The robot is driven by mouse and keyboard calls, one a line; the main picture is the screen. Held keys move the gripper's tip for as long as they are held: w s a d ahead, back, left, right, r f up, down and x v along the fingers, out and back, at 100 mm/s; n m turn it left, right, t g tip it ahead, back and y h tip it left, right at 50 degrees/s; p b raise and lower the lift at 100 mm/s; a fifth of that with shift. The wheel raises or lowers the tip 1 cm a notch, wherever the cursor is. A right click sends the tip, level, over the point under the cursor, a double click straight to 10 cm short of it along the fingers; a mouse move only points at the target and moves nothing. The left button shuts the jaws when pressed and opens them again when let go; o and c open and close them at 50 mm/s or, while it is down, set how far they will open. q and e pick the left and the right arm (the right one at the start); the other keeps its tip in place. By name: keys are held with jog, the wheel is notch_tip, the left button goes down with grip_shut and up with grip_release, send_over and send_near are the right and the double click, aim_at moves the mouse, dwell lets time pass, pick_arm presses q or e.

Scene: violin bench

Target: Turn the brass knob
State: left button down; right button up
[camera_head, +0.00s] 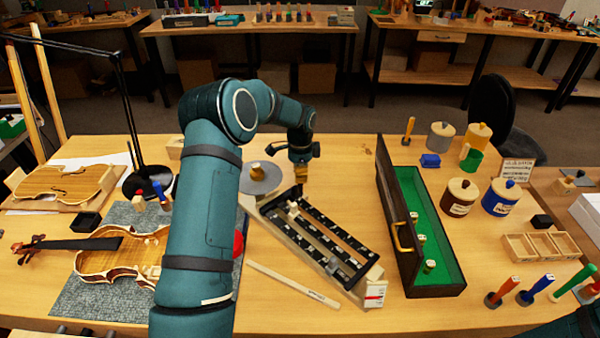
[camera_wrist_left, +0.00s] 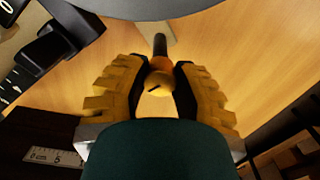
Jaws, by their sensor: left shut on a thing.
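The brass knob (camera_wrist_left: 158,83) shows in the left wrist view as a small round yellow end with a dark slot, on a dark shaft. My left gripper (camera_wrist_left: 160,92) has its yellow ridged fingers on both sides of the knob and is shut on it. In the head view my left gripper (camera_head: 301,176) points down at the far end of a wooden fixture with black rails (camera_head: 318,228). The knob cannot be made out there. My right gripper is not in view.
A grey disc (camera_head: 262,186) lies left of the gripper. A long dark case with green lining (camera_head: 440,240) stands open to the right. A violin body (camera_head: 100,262) lies on a grey mat at left. A wooden strip (camera_head: 293,284) lies in front of the fixture.

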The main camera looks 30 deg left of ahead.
pick_arm(q)
jog(key=shift+d, duration=0.1)
jog(key=c, duration=0.7)
grip_release()
jog(key=shift+r, duration=0.55)
notch_tip(320, 180, up, 11)
jog(key=shift+f, duration=0.1)
